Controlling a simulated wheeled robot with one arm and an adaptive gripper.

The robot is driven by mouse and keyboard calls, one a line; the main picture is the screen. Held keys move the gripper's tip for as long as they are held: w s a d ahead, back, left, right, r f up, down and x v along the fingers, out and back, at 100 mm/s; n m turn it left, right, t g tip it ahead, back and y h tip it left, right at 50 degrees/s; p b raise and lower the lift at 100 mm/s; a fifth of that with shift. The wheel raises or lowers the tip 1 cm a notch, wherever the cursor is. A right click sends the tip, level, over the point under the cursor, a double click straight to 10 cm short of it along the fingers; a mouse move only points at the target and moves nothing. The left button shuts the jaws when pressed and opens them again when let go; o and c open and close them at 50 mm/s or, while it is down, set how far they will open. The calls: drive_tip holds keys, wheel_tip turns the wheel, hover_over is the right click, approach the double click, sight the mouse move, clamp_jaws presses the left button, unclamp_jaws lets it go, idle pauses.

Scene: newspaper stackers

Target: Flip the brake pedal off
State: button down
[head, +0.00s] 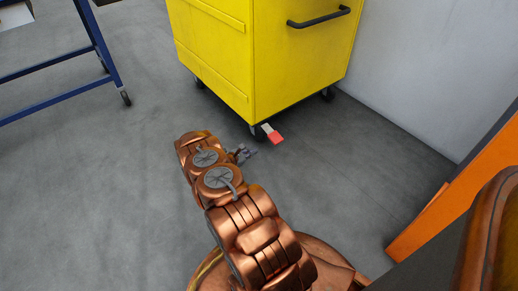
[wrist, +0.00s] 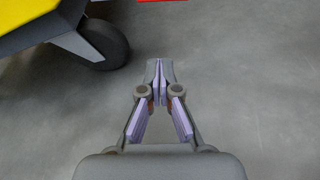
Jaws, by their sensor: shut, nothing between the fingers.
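The brake pedal (head: 272,133) is a small red tab with a pale metal part, at the caster under the yellow cart's near bottom corner. Its red edge also shows at the top of the wrist view (wrist: 163,1), mostly cut off. The yellow cart (head: 215,50) stands on dark casters; one caster wheel (wrist: 103,44) shows at upper left in the wrist view. My gripper (wrist: 160,64) is shut and empty, low over the floor, apart from the pedal. In the head view my gripper (head: 245,153) is partly hidden by my arm, just left of and nearer than the pedal.
A blue wheeled frame (head: 95,40) stands at the upper left. A pale wall (head: 430,60) is right of the cart. An orange panel (head: 440,215) is at the right edge. The grey floor (head: 110,190) is clear at left and in front of the cart.

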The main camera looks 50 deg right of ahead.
sight(272, 133)
drive_tip(key=b+x, duration=0.4)
drive_tip(key=x, duration=0.5)
drive_tip(key=shift+f, duration=0.2)
drive_tip(key=shift+d+r, duration=0.1)
drive_tip(key=shift+r, duration=0.1)
drive_tip(key=shift+s+r+b, duration=0.25)
drive_tip(key=shift+r+b, duration=0.35)
drive_tip(key=shift+r, duration=0.3)
drive_tip(key=shift+s+r+b, duration=0.2)
drive_tip(key=shift+r+b, duration=0.35)
drive_tip(key=shift+r, duration=0.4)
drive_tip(key=shift+r+p, duration=0.25)
drive_tip(key=shift+p, duration=0.25)
